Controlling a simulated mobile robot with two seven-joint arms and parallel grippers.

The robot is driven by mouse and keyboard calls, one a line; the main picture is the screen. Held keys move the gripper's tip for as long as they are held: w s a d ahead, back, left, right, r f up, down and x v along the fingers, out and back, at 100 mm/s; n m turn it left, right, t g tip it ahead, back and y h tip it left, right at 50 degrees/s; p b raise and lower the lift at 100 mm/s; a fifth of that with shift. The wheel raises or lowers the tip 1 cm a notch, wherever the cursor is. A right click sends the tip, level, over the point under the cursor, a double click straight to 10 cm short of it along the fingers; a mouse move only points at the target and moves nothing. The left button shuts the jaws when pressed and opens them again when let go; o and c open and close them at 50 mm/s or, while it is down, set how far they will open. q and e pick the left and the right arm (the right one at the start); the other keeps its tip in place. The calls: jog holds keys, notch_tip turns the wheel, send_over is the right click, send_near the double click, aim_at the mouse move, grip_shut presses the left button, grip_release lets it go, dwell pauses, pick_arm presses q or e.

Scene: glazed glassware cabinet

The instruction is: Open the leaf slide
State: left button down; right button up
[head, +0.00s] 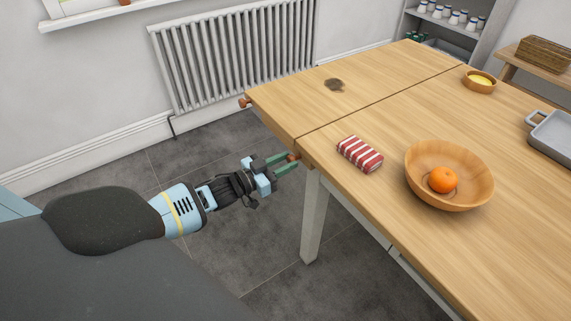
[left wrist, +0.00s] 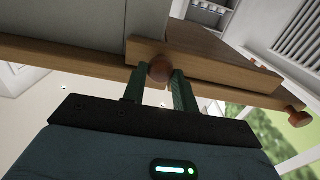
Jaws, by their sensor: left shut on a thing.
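The wooden table (head: 385,130) has a dark seam across its top, with a leaf section (head: 300,103) on the far left side of it. A round reddish-brown knob (head: 292,157) sits at the table's end, near the seam, below the top. My left gripper (head: 284,161) is shut on this knob. In the left wrist view the knob (left wrist: 160,69) sits between the two green fingers of the gripper (left wrist: 159,82), against a wooden part. A second knob (head: 244,103) sticks out at the leaf's far corner; it also shows in the left wrist view (left wrist: 297,116). My right gripper is not in view.
A red-and-white striped cloth (head: 360,154), a wooden bowl (head: 420,185) with an orange (head: 442,180) and a small yellow-filled bowl (head: 470,84) stand on the table. A radiator (head: 235,55) is on the wall. The floor left of the table is clear.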

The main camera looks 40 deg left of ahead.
pick_arm(q)
jog(key=c, duration=1.1)
grip_release()
jog(key=shift+w+a, duration=0.1)
jog(key=shift+a, duration=0.25)
jog(key=shift+d, duration=0.1)
jog(key=shift+s, duration=0.25)
jog(key=v, duration=0.7)
jog(key=shift+s+p, duration=0.15)
jog(key=shift+p, duration=0.2)
jog(key=shift+a+r, duration=0.1)
jog(key=shift+a, duration=0.1)
